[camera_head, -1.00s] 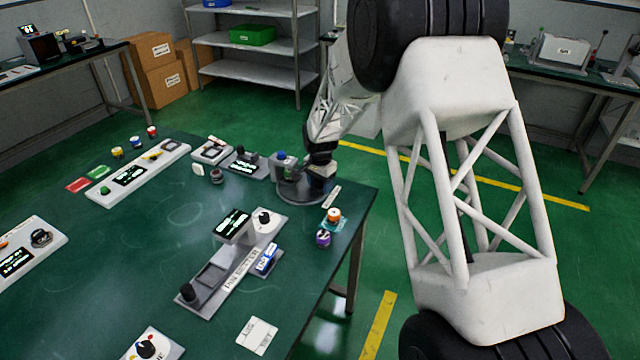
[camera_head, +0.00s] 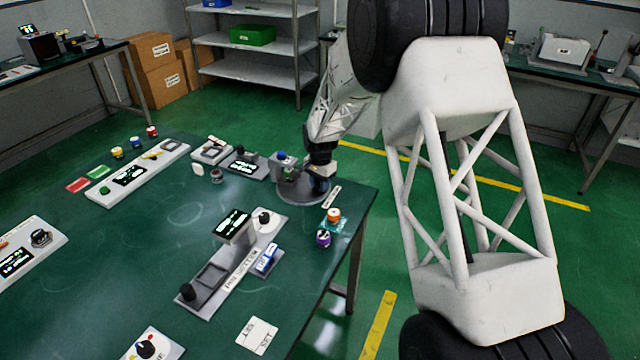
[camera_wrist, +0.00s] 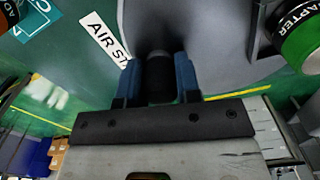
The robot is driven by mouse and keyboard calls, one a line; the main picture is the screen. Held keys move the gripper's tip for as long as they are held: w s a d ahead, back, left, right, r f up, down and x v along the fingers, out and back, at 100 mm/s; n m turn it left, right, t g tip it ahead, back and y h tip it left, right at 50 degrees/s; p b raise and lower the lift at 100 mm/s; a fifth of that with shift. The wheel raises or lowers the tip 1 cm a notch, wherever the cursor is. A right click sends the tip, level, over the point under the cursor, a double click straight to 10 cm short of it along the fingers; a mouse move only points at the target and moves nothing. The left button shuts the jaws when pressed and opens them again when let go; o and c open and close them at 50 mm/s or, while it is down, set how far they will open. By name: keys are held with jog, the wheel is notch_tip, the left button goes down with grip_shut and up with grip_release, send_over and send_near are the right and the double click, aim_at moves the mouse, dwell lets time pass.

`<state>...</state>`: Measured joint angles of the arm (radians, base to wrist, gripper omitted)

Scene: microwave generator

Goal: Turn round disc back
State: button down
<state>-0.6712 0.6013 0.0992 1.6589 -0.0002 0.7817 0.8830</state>
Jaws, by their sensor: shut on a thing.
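The round grey disc (camera_head: 293,194) lies near the far right corner of the green table. My gripper (camera_head: 318,184) is over the disc's right side. In the wrist view the disc's grey surface (camera_wrist: 217,30) fills the upper middle. There my gripper (camera_wrist: 160,82) has its two blue fingers shut on an upright black peg (camera_wrist: 160,68) at the disc. The peg's base is dark and hard to make out. A green and black adapter (camera_wrist: 297,38) stands at the upper right of the wrist view, and a green part shows on the disc in the head view (camera_head: 289,174).
An AIR ST label (camera_wrist: 104,38) lies beside the disc. An orange-topped container (camera_head: 334,215) and a purple one (camera_head: 323,238) stand close by at the table's right edge. A grey device with a screen (camera_head: 245,164) is left of the disc. The pin setter (camera_head: 235,265) is nearer.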

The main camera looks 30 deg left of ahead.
aim_at(303, 179)
jog(key=shift+w, duration=0.1)
jog(key=shift+w+a+n, duration=0.1)
jog(key=shift+w+n, duration=0.3)
jog(key=shift+n, duration=0.4)
jog(key=shift+w+n, duration=0.4)
jog(key=shift+n, duration=0.4)
jog(key=shift+w+a+n, duration=0.2)
jog(key=shift+w+n, duration=0.25)
jog(key=shift+n, duration=0.4)
jog(key=shift+w+a+n, duration=0.2)
jog(key=shift+w+n, duration=0.2)
jog(key=shift+n, duration=0.45)
jog(key=shift+w+a+n, duration=0.3)
jog(key=shift+w+n, duration=0.05)
jog(key=shift+n, duration=0.5)
jog(key=shift+w+a+n, duration=0.3)
jog(key=shift+n, duration=0.55)
jog(key=shift+w+a+n, duration=0.25)
jog(key=shift+a+n, duration=0.15)
jog(key=shift+n, duration=0.4)
jog(key=shift+w+a+n, duration=0.2)
jog(key=shift+a+n, duration=0.2)
jog(key=shift+n, duration=0.4)
jog(key=c, duration=0.8)
grip_release()
jog(key=shift+r, duration=0.1)
